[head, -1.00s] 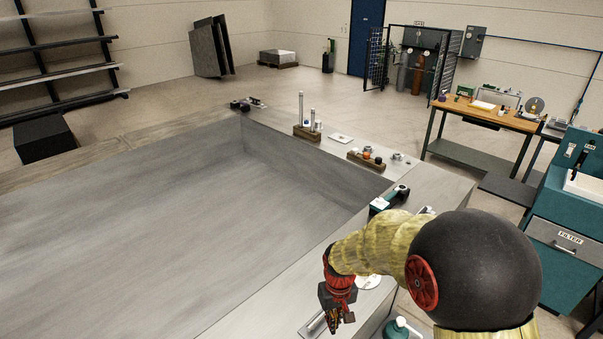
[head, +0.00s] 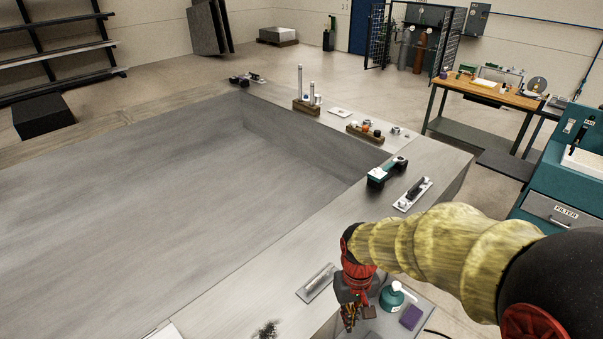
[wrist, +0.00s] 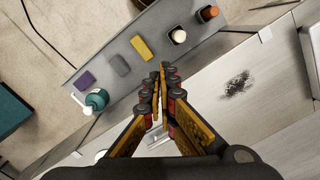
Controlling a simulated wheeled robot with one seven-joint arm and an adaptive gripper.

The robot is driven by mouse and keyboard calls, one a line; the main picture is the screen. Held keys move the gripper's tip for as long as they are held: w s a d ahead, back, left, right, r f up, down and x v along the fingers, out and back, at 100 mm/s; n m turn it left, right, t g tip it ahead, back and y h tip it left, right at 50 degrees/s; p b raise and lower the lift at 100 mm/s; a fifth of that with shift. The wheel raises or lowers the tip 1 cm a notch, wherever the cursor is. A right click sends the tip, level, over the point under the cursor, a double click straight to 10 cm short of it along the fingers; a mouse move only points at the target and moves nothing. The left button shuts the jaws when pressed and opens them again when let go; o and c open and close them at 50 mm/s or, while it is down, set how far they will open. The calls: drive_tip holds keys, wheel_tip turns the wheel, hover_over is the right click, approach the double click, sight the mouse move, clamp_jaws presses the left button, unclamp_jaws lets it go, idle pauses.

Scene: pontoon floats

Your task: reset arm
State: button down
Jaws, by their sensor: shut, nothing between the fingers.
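My gripper (head: 350,318) hangs at the end of my yellow-sleeved arm in the lower part of the head view. It is over the front side of the grey rim, beside the teal bottle. In the wrist view my gripper (wrist: 158,78) points down with its fingers together and nothing between them. The fingers overlap the edge between a grey shelf (wrist: 200,62) and the pale rim surface (wrist: 222,120).
The shelf bears a teal bottle (wrist: 97,99), a purple block (wrist: 85,79), a grey block (wrist: 120,65), a yellow block (wrist: 142,47) and two small cups. A trowel (head: 317,283) lies on the rim. A dark smudge (wrist: 238,83) marks the rim. The wide sunken basin (head: 130,220) is empty.

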drive_tip(key=s+d+f+m+t+b, duration=0.1)
drive_tip(key=s+d+t+b, duration=0.2)
drive_tip(key=b, duration=0.8)
drive_tip(key=s+d+f+m+t+b, duration=0.1)
drive_tip(key=s+d+f+t+b, duration=0.1)
drive_tip(key=s+b, duration=0.6)
drive_tip(key=d+t+b, duration=0.1)
drive_tip(key=d+b, duration=0.1)
drive_tip(key=b, duration=0.2)
drive_tip(key=shift+s+f, duration=0.15)
drive_tip(key=shift+f, duration=0.1)
drive_tip(key=c, duration=2.5)
unclamp_jaws()
drive_tip(key=shift+c, duration=0.2)
